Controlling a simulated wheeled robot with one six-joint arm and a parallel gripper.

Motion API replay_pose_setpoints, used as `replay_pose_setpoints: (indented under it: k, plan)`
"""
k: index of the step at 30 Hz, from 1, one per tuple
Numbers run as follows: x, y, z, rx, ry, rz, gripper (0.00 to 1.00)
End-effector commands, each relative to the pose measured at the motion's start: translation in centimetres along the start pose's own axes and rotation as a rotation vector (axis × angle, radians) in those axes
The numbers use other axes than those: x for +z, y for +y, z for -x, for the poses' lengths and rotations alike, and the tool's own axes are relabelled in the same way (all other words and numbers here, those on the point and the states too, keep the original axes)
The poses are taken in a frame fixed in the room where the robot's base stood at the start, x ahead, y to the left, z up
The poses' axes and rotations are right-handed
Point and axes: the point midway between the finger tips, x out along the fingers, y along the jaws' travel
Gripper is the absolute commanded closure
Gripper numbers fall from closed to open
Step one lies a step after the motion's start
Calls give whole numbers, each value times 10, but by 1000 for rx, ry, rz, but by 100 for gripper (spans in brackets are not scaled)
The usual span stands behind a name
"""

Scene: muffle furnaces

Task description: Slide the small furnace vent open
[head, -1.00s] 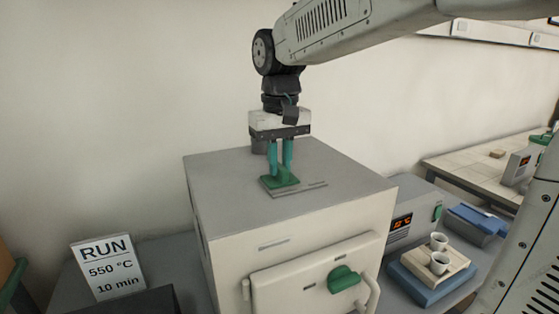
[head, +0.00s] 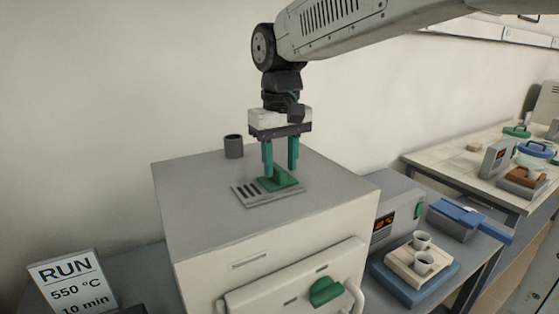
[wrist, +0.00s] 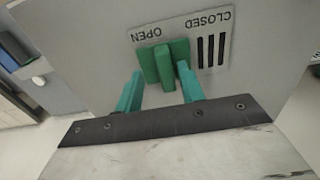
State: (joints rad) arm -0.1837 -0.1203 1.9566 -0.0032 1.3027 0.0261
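The vent plate (head: 246,194) lies on top of the pale box furnace (head: 190,195). Its green slider (head: 284,185), with an upright tab, sits at the plate's right end, leaving dark slots uncovered at the left. In the wrist view the slider (wrist: 151,66) is beside the word OPEN, and the bare slots (wrist: 211,51) are beside CLOSED. My gripper (head: 281,172) points down with its teal fingers spread, one on each side of the tab. In the wrist view gaps show between the gripper (wrist: 160,72) fingers and the tab.
A dark cylinder (head: 233,147) stands on the furnace top behind the vent. The furnace front has a door with a green knob (head: 325,291). A RUN sign (head: 72,285) stands at left. At right are a smaller grey unit (head: 400,210) and a tray with two cups (head: 422,252).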

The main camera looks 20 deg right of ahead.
Motion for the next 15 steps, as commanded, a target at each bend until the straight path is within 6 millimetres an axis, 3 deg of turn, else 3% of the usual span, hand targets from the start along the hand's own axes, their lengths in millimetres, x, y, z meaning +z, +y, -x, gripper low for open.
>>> replay_pose_setpoints:
  k: [8, 15]
  plan:
    - [0, -3, 1, -2, -1, 3, 62]
    - [0, -2, 32, -2, 1, 2, 62]
